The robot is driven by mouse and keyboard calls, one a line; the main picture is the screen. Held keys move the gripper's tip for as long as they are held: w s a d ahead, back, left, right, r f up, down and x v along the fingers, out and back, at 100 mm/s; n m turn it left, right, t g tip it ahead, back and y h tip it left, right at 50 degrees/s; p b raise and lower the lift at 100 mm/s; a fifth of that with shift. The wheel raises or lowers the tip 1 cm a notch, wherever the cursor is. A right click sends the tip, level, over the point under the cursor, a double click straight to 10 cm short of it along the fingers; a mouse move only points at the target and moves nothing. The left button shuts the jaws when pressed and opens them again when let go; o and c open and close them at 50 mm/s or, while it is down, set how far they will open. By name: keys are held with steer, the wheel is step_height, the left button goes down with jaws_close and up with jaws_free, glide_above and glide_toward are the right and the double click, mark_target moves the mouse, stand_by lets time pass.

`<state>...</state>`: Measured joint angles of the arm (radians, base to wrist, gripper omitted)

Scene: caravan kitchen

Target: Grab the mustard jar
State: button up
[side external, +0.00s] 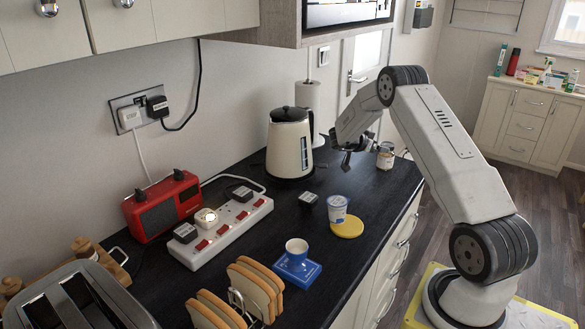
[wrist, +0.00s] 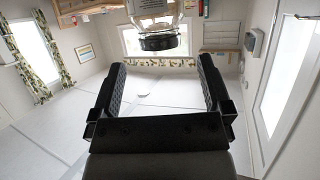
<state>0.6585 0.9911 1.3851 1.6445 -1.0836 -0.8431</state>
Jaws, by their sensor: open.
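A small glass jar with a dark lid and pale label, likely the mustard jar (side external: 386,157), stands upright near the far right end of the dark counter in the side view. My gripper (side external: 347,158) is just left of it in that view, low over the counter and apart from the jar. In the wrist view, which appears upside down, the jar's dark lid (wrist: 159,43) shows at the top centre, beyond my open fingers (wrist: 162,66). Nothing is between the fingers. The top of the wrist picture cuts off part of the jar.
A cream kettle (side external: 289,146) and a paper roll (side external: 313,105) stand behind and left of my gripper. A yogurt pot (side external: 337,208), yellow disc (side external: 347,227) and black cube (side external: 308,201) are nearer. A power strip (side external: 220,232), red radio (side external: 162,204) and blue box with cup (side external: 297,268) lie farther left.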

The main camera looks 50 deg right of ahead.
mark_target(388, 144)
steer(key=shift+x, duration=0.85)
steer(key=shift+x, duration=2.6)
steer(key=shift+r, duration=0.1)
jaws_close()
